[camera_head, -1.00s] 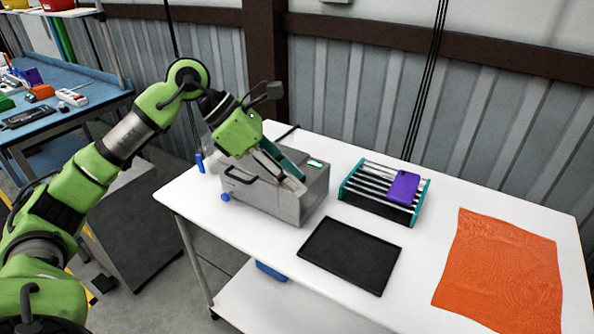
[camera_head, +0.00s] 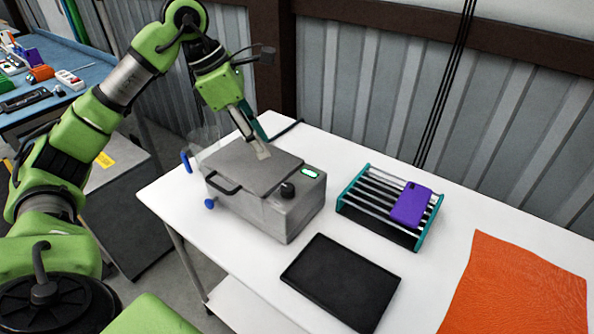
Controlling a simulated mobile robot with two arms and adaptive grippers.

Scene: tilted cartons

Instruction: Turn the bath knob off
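The bath is a grey metal box (camera_head: 265,218) on the white table, with a flat lid (camera_head: 240,165) and a black handle on its left front. The black bath knob (camera_head: 288,190) sits on the top at the right end, beside a small lit green display (camera_head: 310,172). My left gripper (camera_head: 262,151) points down over the back part of the lid, left of and behind the knob. Its fingertips look close together, but their gap is unclear. Whether they touch the lid is also unclear. My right gripper is not in view.
A teal-ended rack (camera_head: 350,196) with a purple phone (camera_head: 411,207) on it stands right of the bath. A black tray (camera_head: 340,283) lies in front, and an orange cloth (camera_head: 520,290) lies at right. A wall stands behind the table.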

